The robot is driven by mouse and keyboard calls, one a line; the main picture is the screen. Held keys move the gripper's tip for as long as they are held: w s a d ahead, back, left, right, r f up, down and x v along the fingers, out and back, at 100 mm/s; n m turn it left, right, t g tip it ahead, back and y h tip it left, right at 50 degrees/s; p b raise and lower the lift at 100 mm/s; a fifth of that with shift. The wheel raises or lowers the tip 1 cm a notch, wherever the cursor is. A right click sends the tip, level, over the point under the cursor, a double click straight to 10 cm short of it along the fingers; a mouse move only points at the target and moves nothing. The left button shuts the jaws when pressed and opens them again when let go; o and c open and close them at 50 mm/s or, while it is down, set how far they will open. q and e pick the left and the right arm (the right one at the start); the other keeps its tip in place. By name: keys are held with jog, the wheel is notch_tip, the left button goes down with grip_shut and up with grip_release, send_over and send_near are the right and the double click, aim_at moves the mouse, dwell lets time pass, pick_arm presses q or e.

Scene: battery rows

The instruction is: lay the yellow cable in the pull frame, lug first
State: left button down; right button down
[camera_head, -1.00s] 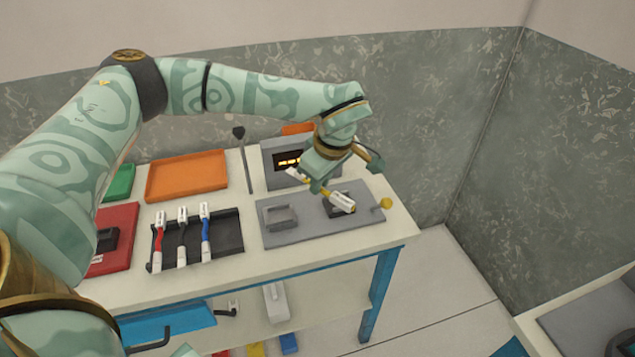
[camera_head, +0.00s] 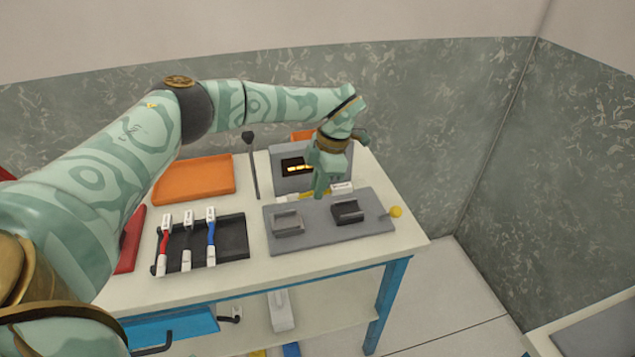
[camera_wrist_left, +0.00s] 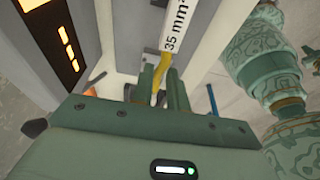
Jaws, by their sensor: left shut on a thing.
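My left gripper (camera_head: 320,193) points down behind the pull frame's grey plate (camera_head: 330,232), shut on the yellow cable (camera_head: 309,193). The cable lies roughly level across the picture, its white label (camera_head: 342,187) to the right of the fingers and its other end to the left. The fingers hide its middle. In the left wrist view the yellow cable (camera_wrist_left: 164,66) runs between the fingers (camera_wrist_left: 160,88), with the "35 mm" label beyond them. The frame carries an empty light grey cradle (camera_head: 288,223) and an empty black one (camera_head: 348,211). My right gripper is out of view.
A black tray (camera_head: 235,237) with red, black and blue cables lies left of the frame. A grey box with a lit display (camera_head: 297,167) stands behind it. An orange tray (camera_head: 195,180) is at the back left. A yellow knob (camera_head: 395,211) sticks out right of the plate.

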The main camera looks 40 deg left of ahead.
pick_arm(q)
jog(key=shift+f+b, duration=0.85)
jog(key=shift+f, duration=2.45)
jog(key=c, duration=1.3)
grip_release()
